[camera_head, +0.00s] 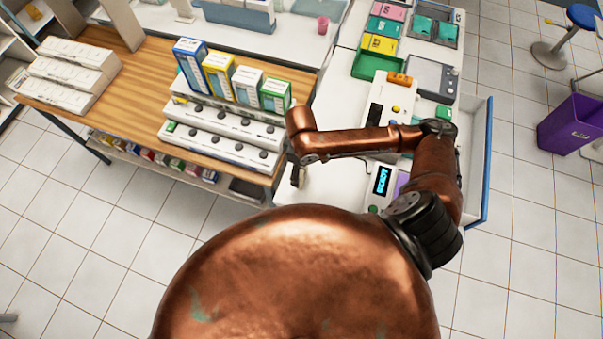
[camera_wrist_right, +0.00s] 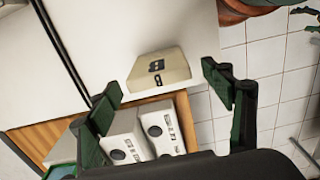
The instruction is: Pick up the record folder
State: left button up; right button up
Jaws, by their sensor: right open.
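A cream, slab-like item (camera_wrist_right: 160,72) with dark markings like "B" and "8" lies on the white counter, close to its edge, in the right wrist view. It may be the record folder; I cannot tell for sure. My right gripper (camera_wrist_right: 161,84) is open, with its dark green fingers apart on either side of this item in the picture and nothing held. I cannot tell the height between fingers and item. In the head view my right forearm bends left over the white counter (camera_head: 336,187) and hides part of it. My left gripper is out of view.
A wooden table (camera_head: 142,97) adjoins the counter and holds white units (camera_head: 223,140) and several upright coloured boxes (camera_head: 217,74). A device with a lit display (camera_head: 382,180) and coloured trays (camera_head: 378,66) stand on the counter. A purple bin (camera_head: 571,124) is on the floor at right.

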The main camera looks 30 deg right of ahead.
notch_tip(320, 180, down, 7)
jog(key=shift+s+d+r, duration=0.1)
jog(key=shift+s+d, duration=0.05)
jog(key=shift+c, duration=0.4)
jog(key=c, duration=1.2)
jog(key=shift+r, duration=0.15)
